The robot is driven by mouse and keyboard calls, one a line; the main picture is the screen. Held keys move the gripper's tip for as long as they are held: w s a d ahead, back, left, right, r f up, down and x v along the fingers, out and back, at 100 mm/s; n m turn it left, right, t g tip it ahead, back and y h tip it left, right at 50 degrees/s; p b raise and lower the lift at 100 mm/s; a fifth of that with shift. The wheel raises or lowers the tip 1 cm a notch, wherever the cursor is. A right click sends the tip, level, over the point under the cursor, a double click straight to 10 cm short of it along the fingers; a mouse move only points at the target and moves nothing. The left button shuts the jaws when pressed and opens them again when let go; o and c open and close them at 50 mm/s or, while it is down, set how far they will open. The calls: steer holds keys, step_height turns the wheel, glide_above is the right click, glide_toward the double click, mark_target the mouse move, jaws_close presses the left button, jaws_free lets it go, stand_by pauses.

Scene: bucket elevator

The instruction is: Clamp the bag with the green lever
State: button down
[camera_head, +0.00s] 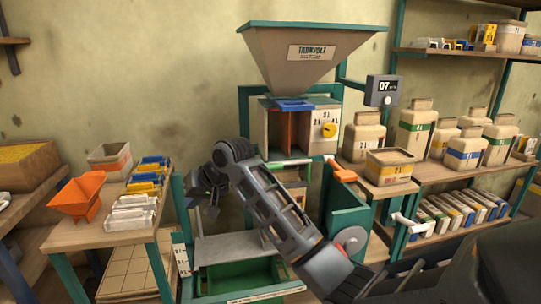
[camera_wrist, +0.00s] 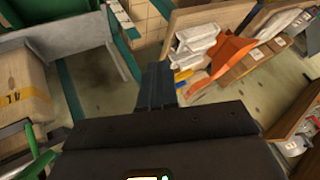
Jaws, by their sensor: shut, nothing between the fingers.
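My gripper (camera_head: 206,208) hangs left of the machine's middle in the head view, above the grey tray in its lower frame. In the wrist view its dark fingers (camera_wrist: 157,85) are together with nothing between them. A beige bag or box with dark marks (camera_wrist: 22,95) stands at the left of the wrist view, apart from the fingers. A green bar (camera_wrist: 36,160), possibly the green lever, shows at the lower left there. My arm hides much of the machine's middle in the head view, so I cannot tell whether the bag is clamped.
A hopper (camera_head: 306,55) tops the machine, with a yellow knob (camera_head: 328,130) below. An orange handle (camera_head: 342,172) is right of my arm. A side table (camera_head: 90,236) at left bears an orange funnel (camera_head: 78,196). Shelves with containers (camera_head: 415,127) stand at right.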

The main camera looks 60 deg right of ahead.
steer(key=s+d+r+m+g+h, duration=0.1)
steer(key=s+d+r+g+h, duration=0.15)
steer(key=s+d+r, duration=0.55)
steer(key=s+d+r+m+g+h, duration=0.1)
steer(key=s+d+r+m+g, duration=0.15)
steer(key=d+r, duration=1.05)
steer(key=shift+n+g+y, duration=0.25)
steer(key=shift+n+g, duration=0.1)
steer(key=shift+g, duration=0.05)
steer(key=x, duration=0.4)
steer(key=s+d+x, duration=0.1)
steer(key=x, duration=0.7)
steer(key=shift+s+d+f, duration=0.15)
steer(key=shift+d, duration=0.05)
steer(key=shift+s+a+f, duration=0.2)
steer(key=shift+a+f, duration=0.05)
steer(key=shift+f, duration=0.25)
steer(key=shift+s+a+f, duration=0.25)
steer(key=shift+a+f, duration=0.05)
steer(key=shift+f, duration=0.2)
steer(key=shift+s+a+f, duration=0.1)
steer(key=shift+a+f, duration=0.15)
steer(key=shift+f, duration=0.4)
